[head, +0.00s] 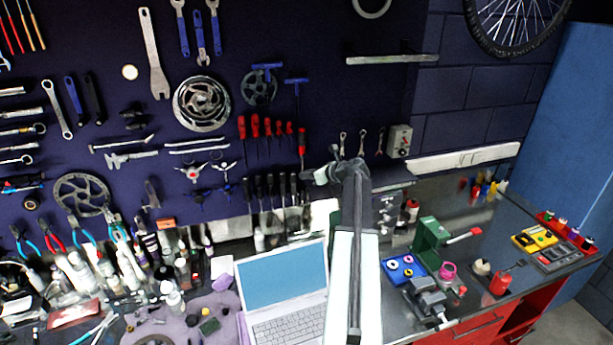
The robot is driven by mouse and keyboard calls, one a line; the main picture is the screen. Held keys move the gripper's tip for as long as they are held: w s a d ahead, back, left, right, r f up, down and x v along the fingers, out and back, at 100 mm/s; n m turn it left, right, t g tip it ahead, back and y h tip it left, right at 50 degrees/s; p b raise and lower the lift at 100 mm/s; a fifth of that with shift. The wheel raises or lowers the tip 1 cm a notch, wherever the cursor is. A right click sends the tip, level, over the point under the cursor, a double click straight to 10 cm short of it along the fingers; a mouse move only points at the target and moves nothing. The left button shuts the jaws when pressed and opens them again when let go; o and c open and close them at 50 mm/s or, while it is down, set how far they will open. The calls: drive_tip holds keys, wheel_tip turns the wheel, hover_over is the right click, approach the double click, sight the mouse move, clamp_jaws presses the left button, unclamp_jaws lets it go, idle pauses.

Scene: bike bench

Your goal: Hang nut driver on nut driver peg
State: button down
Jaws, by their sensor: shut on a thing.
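The nut driver (301,139) seems to be the red-handled tool at the right end of the row of red-handled drivers on the dark wall board. Its handle points up, and it sits a little lower than the others. My gripper (311,176) is at the board, at the lower end of this tool's shaft, and is shut on it. The jaws are small and seen from behind, so the exact grip is hard to see. The nut driver peg cannot be made out, nor whether the tool touches it.
Red-handled drivers (255,127) hang close on the left, with black-handled ones (270,186) below. Several wrenches (361,142) and a grey box (399,141) are close on the right.

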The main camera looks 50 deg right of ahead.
drive_tip(key=c, duration=1.4)
unclamp_jaws()
drive_tip(key=p+v, duration=0.3)
drive_tip(key=v, duration=0.5)
